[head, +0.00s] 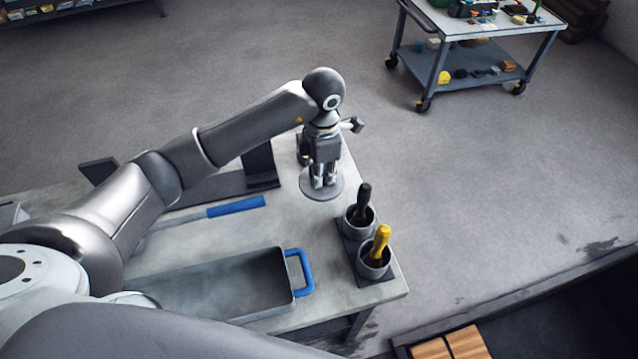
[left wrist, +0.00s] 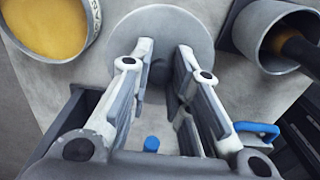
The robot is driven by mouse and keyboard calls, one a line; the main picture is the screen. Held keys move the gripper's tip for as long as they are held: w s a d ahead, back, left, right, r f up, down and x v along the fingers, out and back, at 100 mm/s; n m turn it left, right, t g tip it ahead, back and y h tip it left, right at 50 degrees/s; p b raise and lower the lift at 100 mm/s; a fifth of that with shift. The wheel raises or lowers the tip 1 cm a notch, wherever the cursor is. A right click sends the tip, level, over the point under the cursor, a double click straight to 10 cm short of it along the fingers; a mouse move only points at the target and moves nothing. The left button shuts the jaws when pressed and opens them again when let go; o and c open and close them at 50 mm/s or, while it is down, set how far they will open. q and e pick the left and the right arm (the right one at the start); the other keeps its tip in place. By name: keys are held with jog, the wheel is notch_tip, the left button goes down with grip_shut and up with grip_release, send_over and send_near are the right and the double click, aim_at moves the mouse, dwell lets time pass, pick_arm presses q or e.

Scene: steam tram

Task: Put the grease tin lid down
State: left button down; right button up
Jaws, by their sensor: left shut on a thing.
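The grease tin lid (head: 322,195) is a flat grey disc near the far right part of the workbench. My left gripper (head: 324,182) points down over its middle, shut on the lid's grip. In the left wrist view the lid (left wrist: 170,22) lies flat beyond my fingertips (left wrist: 164,62); the grip is mostly hidden between them. I cannot tell whether the lid touches the bench or hangs just above it. The open grease tin (left wrist: 48,22), with yellow grease inside, stands left of the lid in the left wrist view. My right gripper is not in view.
Two cups hold a black-handled tool (head: 364,197) and a yellow-handled tool (head: 380,243) at the bench's right edge. A grey tray (head: 215,287) with a blue handle and a blue-handled tool (head: 236,206) lie to the left. A wheeled cart (head: 505,30) stands farther back.

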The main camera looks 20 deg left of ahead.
pick_arm(q)
jog(key=shift+w+d+f, duration=0.1)
jog(key=shift+w+f, duration=0.1)
jog(key=shift+f, duration=1)
jog(key=shift+s+f+p, duration=0.2)
jog(key=shift+f+p, duration=0.2)
jog(key=shift+f, duration=0.6)
jog(key=shift+s+f, duration=0.1)
jog(key=shift+f, duration=0.1)
jog(key=shift+f+b, duration=0.3)
jog(key=shift+b, duration=0.05)
jog(key=c, duration=1.6)
grip_release()
jog(key=shift+r, duration=0.1)
jog(key=shift+o, duration=1.3)
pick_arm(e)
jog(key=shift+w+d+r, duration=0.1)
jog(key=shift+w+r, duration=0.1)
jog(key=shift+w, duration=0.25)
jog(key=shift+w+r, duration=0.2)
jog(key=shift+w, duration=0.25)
